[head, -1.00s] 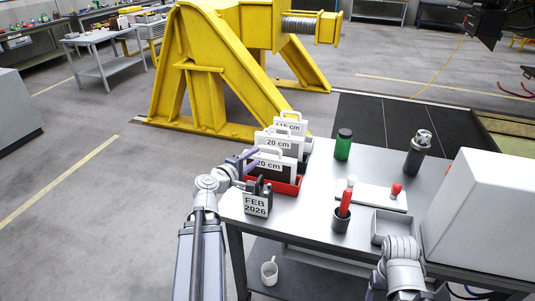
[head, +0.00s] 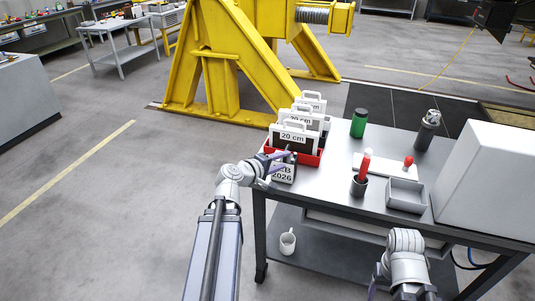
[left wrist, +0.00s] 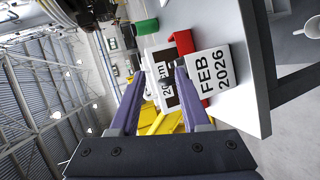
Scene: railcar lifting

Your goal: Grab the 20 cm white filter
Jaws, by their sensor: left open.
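Several white handled filters stand in a row on the table. The front one (head: 292,137), labelled 20 cm, stands in a red tray (head: 318,160); another 20 cm label shows behind it, partly hidden. My left gripper (head: 276,160) is open in front of the front filter, overlapping the FEB 2026 calendar block (head: 283,174). In the left wrist view, the space between the left gripper's fingers (left wrist: 162,70) is empty, with a 20 cm filter (left wrist: 160,58) beyond them and the calendar (left wrist: 214,72) close to the right finger. My right gripper (head: 376,285) is partly visible at the bottom; its jaws are unclear.
The grey table (head: 335,185) also carries a green canister (head: 358,124), a dark flask (head: 428,130), a cup (head: 358,187) with a red-handled tool, an empty tray (head: 406,195) and a large white box (head: 488,180). A white mug (head: 288,242) sits on the lower shelf.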

